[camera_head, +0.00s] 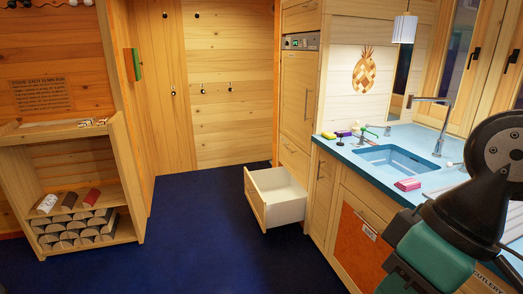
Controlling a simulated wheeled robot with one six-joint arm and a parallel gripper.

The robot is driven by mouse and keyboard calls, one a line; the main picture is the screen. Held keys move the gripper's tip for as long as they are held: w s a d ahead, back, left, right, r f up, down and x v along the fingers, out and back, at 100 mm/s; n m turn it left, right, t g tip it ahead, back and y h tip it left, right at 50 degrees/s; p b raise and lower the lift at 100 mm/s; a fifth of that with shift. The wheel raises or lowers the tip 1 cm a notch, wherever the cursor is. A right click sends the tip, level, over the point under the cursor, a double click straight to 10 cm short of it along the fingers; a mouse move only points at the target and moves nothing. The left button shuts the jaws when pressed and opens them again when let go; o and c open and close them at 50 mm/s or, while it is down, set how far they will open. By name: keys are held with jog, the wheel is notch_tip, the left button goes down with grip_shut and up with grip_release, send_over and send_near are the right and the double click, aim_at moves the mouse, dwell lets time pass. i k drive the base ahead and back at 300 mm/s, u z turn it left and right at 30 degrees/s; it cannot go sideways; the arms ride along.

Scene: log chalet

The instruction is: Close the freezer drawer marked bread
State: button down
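A low drawer (284,208) stands pulled out from the base of the tall wooden cabinet (296,98). Its sides and inside are white and look empty. Its wooden front (255,199) faces left, away from the cabinet. I cannot read any marking on it, so I cannot tell whether it is the bread drawer. A closed front (294,158) with a handle sits just above it. My arm shows at the right edge, over the counter, far from the drawer. My gripper is not in view.
The dark blue floor (192,225) is clear in front of the drawer. A blue counter (398,142) with a sink (397,158) runs along the right, above closed cupboards with an orange panel (357,247). A shelf (68,180) with logs stands left.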

aim_at(276, 198)
jog(key=z, duration=0.15)
jog(key=i, duration=2.2)
jog(key=u, duration=0.35)
jog(key=i, duration=1.6)
jog(key=u, duration=0.4)
